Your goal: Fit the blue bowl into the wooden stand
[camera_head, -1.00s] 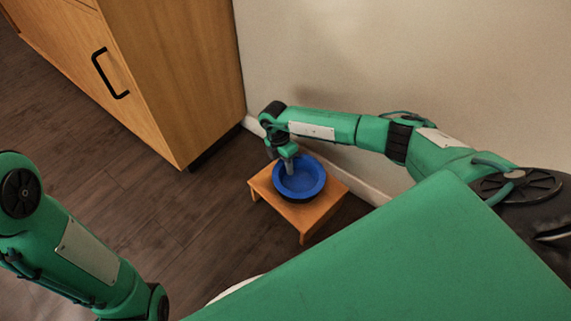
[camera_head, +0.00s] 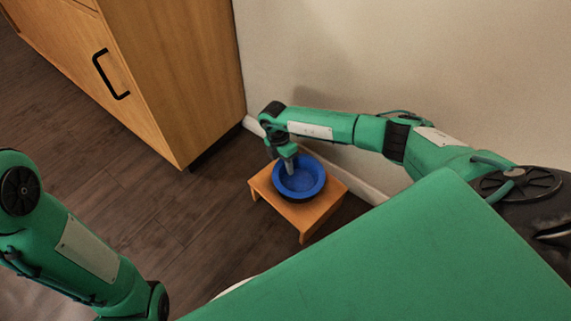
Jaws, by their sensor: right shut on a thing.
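The blue bowl (camera_head: 306,186) is at the top of the low wooden stand (camera_head: 327,206), upright and about level. The stand is on the floor by the wall. I cannot tell whether the bowl is fully seated in the stand, as its underside is hidden. My right gripper (camera_head: 289,168) points down at the bowl's far left rim and is shut on it. The fingertips are small and partly inside the bowl. My left arm comes in at the left edge, but its gripper is out of the picture.
A wooden cabinet (camera_head: 185,80) with a black handle (camera_head: 109,74) stands left of the stand. The pale wall (camera_head: 400,60) with its white baseboard (camera_head: 372,194) runs close behind. The dark wood floor (camera_head: 170,215) is clear in front of the cabinet. A pale curved edge shows at the bottom.

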